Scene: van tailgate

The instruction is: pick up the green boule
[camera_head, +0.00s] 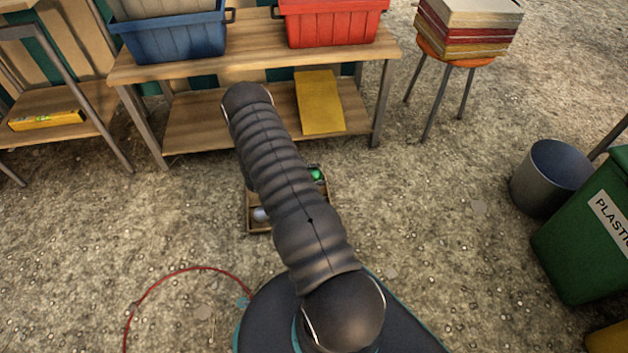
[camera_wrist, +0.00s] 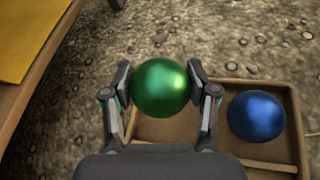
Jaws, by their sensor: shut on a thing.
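The green boule (camera_wrist: 162,88) is a shiny ball between the two fingers of my gripper (camera_wrist: 160,86) in the wrist view. The fingers touch it on its left and right sides. It shows behind my arm in the head view as a small green patch (camera_head: 317,174), at the far right part of a wooden tray (camera_head: 328,196). In the wrist view the tray (camera_wrist: 290,96) lies below and beside the ball. I cannot tell how far the ball is above the tray floor. My gripper is hidden by my arm in the head view.
A blue boule (camera_wrist: 256,117) lies in the tray right of my gripper. A pale ball (camera_head: 261,214) shows at the tray's left. A wooden bench (camera_head: 220,133) with a yellow folder (camera_head: 319,102) stands behind.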

